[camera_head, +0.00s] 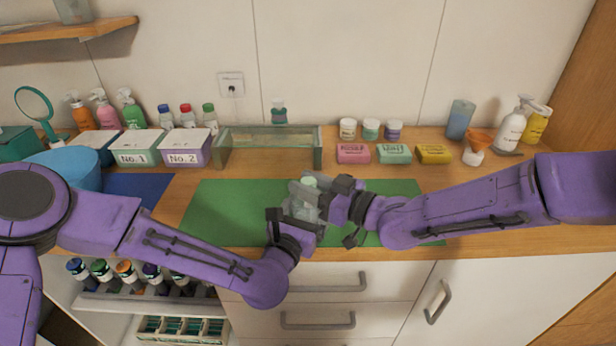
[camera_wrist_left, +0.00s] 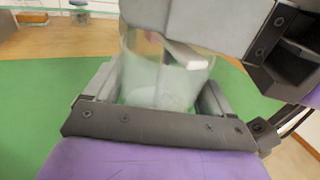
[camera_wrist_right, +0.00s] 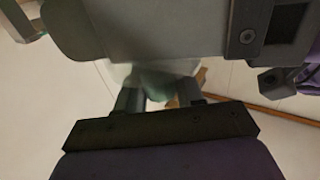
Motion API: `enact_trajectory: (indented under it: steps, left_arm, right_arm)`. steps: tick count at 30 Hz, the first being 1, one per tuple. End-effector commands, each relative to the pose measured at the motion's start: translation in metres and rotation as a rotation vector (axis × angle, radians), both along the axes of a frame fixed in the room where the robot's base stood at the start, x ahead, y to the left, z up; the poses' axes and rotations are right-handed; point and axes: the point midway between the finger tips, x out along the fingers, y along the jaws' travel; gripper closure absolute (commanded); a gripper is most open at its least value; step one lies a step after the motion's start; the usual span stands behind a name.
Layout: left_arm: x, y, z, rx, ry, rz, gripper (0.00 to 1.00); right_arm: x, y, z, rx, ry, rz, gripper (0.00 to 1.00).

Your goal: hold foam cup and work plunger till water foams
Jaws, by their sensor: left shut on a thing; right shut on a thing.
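The foam cup (camera_wrist_left: 160,85) is a clear cup with whitish, cloudy content, standing over the green mat (camera_head: 225,205). My left gripper (camera_wrist_left: 160,95) is shut around the cup's sides; in the head view it comes from the front left. My right gripper (camera_wrist_right: 158,95) is shut on the plunger's pale greenish knob (camera_head: 310,181) above the cup. In the left wrist view a white plunger part (camera_wrist_left: 186,53) shows inside the cup, partly covered by my right gripper. How far the plunger is pressed in, I cannot tell.
Boxes No. 1 (camera_head: 133,157) and No. 2 (camera_head: 184,158) stand behind left, a glass tray (camera_head: 268,160) behind the mat. Soap boxes (camera_head: 393,153) and small jars line the back right. A blue basin (camera_head: 66,166) is at left. Green mat is free on both sides.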

Motion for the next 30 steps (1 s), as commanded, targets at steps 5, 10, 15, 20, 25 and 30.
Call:
enact_trajectory:
  steps: [5, 10, 15, 20, 25, 30]
  left_arm:
    - [0.0, 0.0, 0.001, -0.002, -0.001, 0.001, 0.63]
    - [0.0, 0.0, 0.001, -0.002, -0.001, 0.001, 0.63]
    - [0.0, 0.0, 0.001, -0.002, -0.001, 0.001, 0.63]
    - [0.0, 0.0, 0.001, -0.001, -0.001, 0.001, 0.63]
    - [0.0, 0.0, 0.0, -0.001, -0.001, 0.001, 0.63]
    - [0.0, 0.0, 0.0, -0.001, -0.001, 0.0, 0.63]
  right_arm:
    - [0.0, -0.001, -0.001, -0.002, 0.002, -0.001, 0.47]
    - [0.0, 0.0, -0.001, -0.002, 0.001, -0.001, 0.42]
    - [-0.001, -0.003, 0.0, -0.002, 0.0, -0.001, 0.42]
    - [-0.016, -0.025, 0.001, -0.001, 0.001, -0.003, 0.42]
    - [-0.041, -0.062, 0.001, 0.001, 0.0, -0.003, 0.42]
    - [-0.059, -0.09, 0.0, 0.0, 0.0, -0.002, 0.42]
